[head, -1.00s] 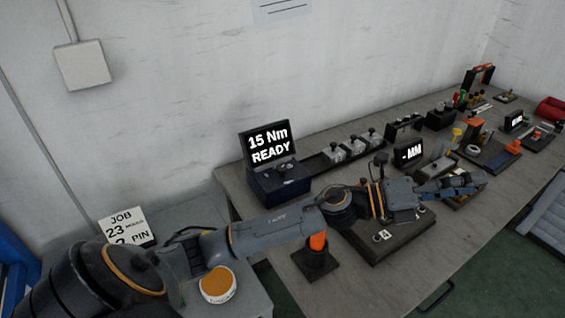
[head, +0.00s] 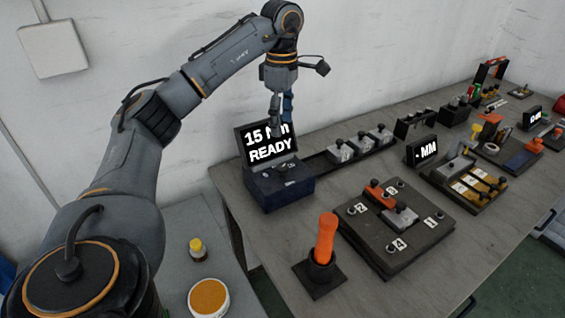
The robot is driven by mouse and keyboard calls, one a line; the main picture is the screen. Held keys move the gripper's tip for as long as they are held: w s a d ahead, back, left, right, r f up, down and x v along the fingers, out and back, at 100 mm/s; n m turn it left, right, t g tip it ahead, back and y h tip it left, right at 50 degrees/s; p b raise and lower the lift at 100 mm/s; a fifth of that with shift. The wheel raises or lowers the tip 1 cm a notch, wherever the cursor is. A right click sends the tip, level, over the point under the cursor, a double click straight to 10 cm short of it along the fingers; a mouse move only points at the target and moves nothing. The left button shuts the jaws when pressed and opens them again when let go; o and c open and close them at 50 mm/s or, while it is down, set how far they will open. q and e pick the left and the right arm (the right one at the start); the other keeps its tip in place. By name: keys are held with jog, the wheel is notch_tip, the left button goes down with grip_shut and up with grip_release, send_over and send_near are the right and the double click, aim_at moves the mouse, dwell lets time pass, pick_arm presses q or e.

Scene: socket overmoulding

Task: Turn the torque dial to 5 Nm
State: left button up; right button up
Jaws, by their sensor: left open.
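The torque unit is a dark blue box (head: 285,195) at the bench's left end, with an upright screen (head: 258,152) reading "15 Nm READY". A dark dial (head: 281,168) sits on its top face; its markings are too small to read. My left gripper (head: 281,128) is open and empty. It points down in front of the screen, above the dial and apart from it, covering part of the "Nm". My right gripper is out of view.
An orange-handled tool stands in a black holder (head: 319,277) at the front. A dark fixture plate (head: 372,245) with numbered corners lies to its right. Several grey clamps (head: 360,146) stand along the back. A yellow-capped bottle (head: 197,248) and orange-lidded tub (head: 208,298) stand at left.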

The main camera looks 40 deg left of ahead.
aim_at(282, 167)
pick_arm(q)
notch_tip(282, 167, down, 13)
jog(key=shift+f, duration=0.1)
jog(key=shift+d, duration=0.1)
dwell(0.3)
jog(key=c, duration=1.1)
jog(key=shift+c, duration=0.2)
